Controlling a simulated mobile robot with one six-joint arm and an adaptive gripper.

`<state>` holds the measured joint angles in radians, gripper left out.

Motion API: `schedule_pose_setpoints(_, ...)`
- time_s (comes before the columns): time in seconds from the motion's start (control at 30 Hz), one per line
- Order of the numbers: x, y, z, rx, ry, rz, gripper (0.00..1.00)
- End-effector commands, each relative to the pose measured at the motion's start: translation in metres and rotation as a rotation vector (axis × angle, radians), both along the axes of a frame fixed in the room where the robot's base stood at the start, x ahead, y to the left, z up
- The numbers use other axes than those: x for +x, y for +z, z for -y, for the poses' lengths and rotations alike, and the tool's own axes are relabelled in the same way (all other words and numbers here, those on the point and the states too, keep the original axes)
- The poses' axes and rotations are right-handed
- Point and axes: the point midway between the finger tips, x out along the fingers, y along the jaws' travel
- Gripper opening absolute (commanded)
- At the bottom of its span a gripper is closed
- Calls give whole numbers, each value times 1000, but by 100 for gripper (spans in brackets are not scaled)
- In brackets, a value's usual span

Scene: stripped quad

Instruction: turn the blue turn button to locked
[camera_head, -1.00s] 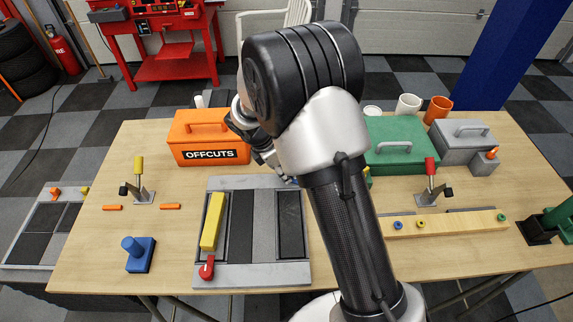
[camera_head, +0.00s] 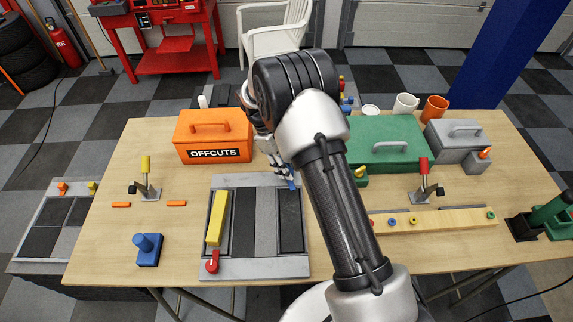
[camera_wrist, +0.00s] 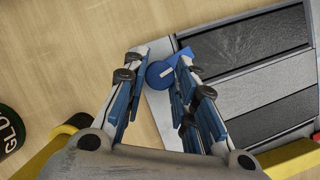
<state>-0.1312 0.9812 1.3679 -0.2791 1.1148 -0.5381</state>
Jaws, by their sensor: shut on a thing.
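The blue turn button (camera_wrist: 160,74) is a round knob with a white mark and a short blue arm pointing to the upper right. It sits at the edge of the grey framed board (camera_wrist: 158,106). In the head view only a bit of blue (camera_head: 292,185) shows, at the board's far right corner. My gripper (camera_wrist: 163,60) is shut on the button, with one finger on each side of it. In the head view my gripper (camera_head: 285,172) is partly hidden by my arm.
The board also carries a red turn button (camera_head: 212,263) and a yellow bar (camera_head: 217,218). An orange OFFCUTS box (camera_head: 194,141) and a green box (camera_head: 388,146) stand behind. A clamp with a yellow handle (camera_head: 146,178) stands left.

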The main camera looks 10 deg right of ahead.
Motion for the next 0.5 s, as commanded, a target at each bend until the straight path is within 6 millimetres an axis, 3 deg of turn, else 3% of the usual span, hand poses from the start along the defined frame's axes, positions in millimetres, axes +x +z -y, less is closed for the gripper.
schedule_pose_setpoints(0.5, 1, 0, 2, 1, -243, 1, 2)
